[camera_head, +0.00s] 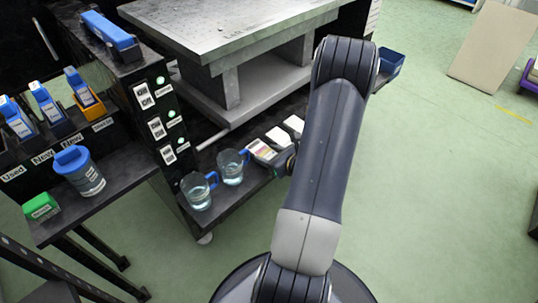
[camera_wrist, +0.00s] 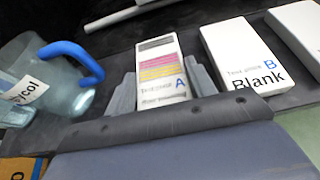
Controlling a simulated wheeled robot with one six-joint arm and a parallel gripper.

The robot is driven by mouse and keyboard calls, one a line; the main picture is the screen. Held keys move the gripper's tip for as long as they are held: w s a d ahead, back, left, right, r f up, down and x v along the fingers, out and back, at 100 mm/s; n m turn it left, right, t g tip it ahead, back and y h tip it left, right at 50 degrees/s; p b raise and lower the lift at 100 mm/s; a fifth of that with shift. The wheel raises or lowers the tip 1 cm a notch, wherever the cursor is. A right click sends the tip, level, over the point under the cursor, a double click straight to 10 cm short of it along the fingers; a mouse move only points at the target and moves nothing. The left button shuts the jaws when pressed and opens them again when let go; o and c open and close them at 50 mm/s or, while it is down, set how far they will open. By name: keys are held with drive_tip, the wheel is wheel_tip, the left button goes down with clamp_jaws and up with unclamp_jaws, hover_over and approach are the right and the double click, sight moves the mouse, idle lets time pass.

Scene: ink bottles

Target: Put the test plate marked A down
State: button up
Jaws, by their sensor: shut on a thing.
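The test plate marked A (camera_wrist: 163,72) is a white card with grey, yellow and pink bands and a blue letter A. It stands between the two fingers of my gripper (camera_wrist: 163,92) in the wrist view, and my gripper is shut on it. In the head view the plate (camera_head: 262,150) shows at the low dark shelf, beside the end of my arm. Whether its underside touches the shelf I cannot tell. To its right in the wrist view lies test plate B (camera_wrist: 240,55), white and marked Blank, apart from plate A.
A clear jug with a blue handle (camera_wrist: 50,80) stands close left of plate A. Two such jugs (camera_head: 197,192) (camera_head: 231,167) show on the low shelf (camera_head: 243,190). Another white plate (camera_wrist: 300,30) lies right of plate B. A grey metal table (camera_head: 235,40) stands behind.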

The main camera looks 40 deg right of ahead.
drive_tip(key=shift+f, duration=0.15)
drive_tip(key=o, duration=1)
drive_tip(key=shift+r, duration=0.3)
drive_tip(key=p+v, duration=0.3)
drive_tip(key=v, duration=0.9)
drive_tip(key=shift+f, duration=0.1)
